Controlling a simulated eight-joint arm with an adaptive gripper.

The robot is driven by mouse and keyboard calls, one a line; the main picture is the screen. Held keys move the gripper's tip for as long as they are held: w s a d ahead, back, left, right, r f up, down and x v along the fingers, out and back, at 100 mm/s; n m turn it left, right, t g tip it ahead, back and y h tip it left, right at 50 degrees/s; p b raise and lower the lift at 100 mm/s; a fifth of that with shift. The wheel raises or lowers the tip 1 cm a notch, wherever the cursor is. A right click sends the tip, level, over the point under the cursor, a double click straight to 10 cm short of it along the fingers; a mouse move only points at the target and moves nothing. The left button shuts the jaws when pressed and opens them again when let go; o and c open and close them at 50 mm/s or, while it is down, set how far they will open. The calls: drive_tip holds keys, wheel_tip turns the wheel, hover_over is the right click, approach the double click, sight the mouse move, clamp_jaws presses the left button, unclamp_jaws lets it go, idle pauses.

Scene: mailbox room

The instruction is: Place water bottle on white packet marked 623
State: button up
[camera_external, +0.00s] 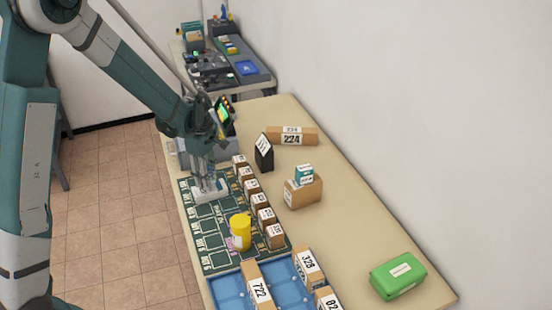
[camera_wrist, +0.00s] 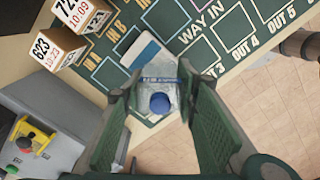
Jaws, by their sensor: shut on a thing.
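My gripper (camera_external: 207,183) is low over the green marked mat in the external view. In the wrist view my gripper (camera_wrist: 160,85) has its fingers on both sides of a clear water bottle (camera_wrist: 161,70) with a blue cap (camera_wrist: 160,103). A white packet with a blue edge (camera_wrist: 145,48) lies on the mat beneath or just beyond the bottle; no number on it is readable. I cannot tell whether the bottle touches it. The white packet (camera_external: 212,193) also shows under my gripper in the external view. The number 623 reads on a small brown box (camera_wrist: 55,50) in the wrist view.
Several small brown boxes (camera_external: 266,218) line the mat's right side. A yellow canister (camera_external: 240,232) stands on the mat, nearer the camera. A blue tray (camera_external: 230,287) with labelled boxes is in front. A green parcel (camera_external: 398,276) lies at right.

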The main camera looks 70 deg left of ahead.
drive_tip(key=shift+f, duration=0.4)
drive_tip(key=shift+f, duration=0.15)
drive_tip(key=o, duration=0.8)
drive_tip(key=shift+c, duration=0.2)
drive_tip(key=shift+r, duration=0.25)
drive_tip(key=shift+r, duration=5.95)
drive_tip(key=shift+d, duration=0.1)
